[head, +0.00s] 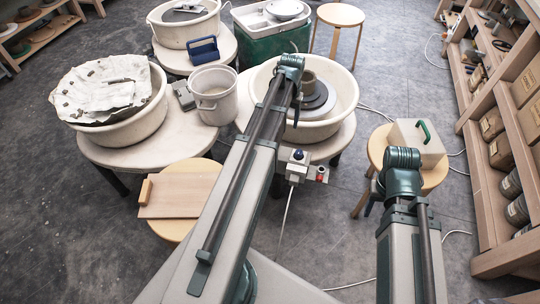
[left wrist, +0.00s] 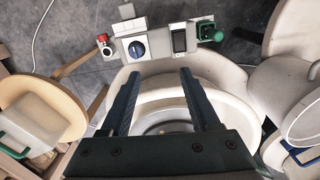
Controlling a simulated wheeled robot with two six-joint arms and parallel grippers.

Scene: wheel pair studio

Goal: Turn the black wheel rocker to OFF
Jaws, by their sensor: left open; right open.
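A grey control box (left wrist: 158,43) on the rim side of a cream wheel basin shows in the left wrist view. It carries a black rocker (left wrist: 179,40) in a pale frame and a blue knob (left wrist: 136,49). I cannot tell which way the rocker is tipped. The box also shows in the head view (head: 297,168), small, with the rocker not clear. My left gripper (left wrist: 160,73) is open and empty over the basin, its fingers apart and pointing toward the box without visible contact. My right gripper (head: 370,206) is low at the right, largely hidden by its arm.
A red button (left wrist: 102,38) and a green handle (left wrist: 205,32) flank the rocker and knob. The cream basin (head: 345,100) holds a grey wheel head with a pot. A stool (head: 434,178) bears a green-handled case (head: 418,142). Shelves stand at the right; cables cross the floor.

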